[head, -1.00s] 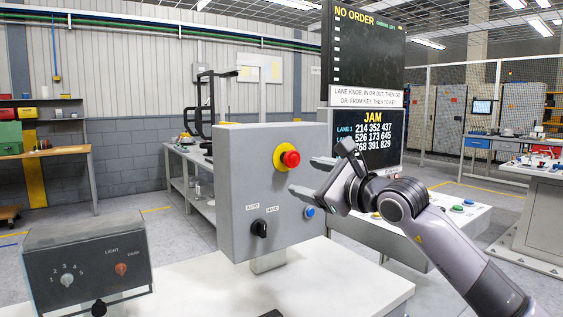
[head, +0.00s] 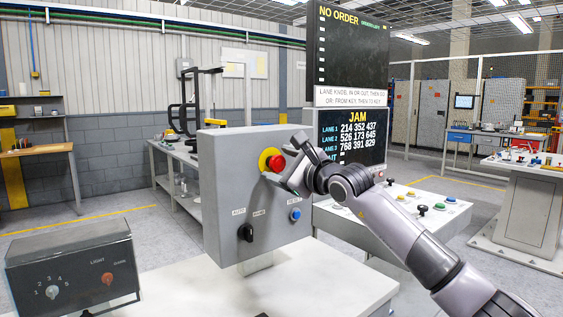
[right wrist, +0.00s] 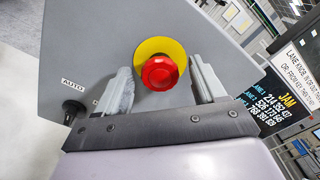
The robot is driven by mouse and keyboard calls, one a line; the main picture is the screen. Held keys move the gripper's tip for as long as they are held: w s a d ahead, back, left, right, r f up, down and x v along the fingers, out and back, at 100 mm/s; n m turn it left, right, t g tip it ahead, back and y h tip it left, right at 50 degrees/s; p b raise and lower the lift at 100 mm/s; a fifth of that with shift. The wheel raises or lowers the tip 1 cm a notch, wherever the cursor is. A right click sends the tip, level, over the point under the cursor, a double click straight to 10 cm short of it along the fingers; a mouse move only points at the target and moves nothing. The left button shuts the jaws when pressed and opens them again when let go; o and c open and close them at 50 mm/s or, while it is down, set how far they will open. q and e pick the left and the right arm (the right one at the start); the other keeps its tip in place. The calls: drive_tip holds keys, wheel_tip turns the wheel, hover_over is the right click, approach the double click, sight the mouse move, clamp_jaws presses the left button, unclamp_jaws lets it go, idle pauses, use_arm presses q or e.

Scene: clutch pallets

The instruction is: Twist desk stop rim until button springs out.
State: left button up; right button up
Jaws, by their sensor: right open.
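The desk stop is a red mushroom button (head: 277,163) on a yellow round plate (head: 265,158), on the front of a grey box (head: 226,180). In the right wrist view the red button (right wrist: 160,73) sits between and just beyond the two fingertips. My right gripper (head: 291,165) is open at the button, with one finger above and one below it in the head view. In the right wrist view gaps show between both fingers (right wrist: 163,82) and the button. My left gripper is not in view.
The grey box also carries a black selector (head: 246,232) and a blue button (head: 295,214) below the stop. A dark control box (head: 72,268) stands at the front left. A sign screen reading JAM (head: 350,138) stands behind my right arm.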

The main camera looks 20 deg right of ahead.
drive_tip(key=shift+w, duration=0.1)
drive_tip(key=c, duration=1.1)
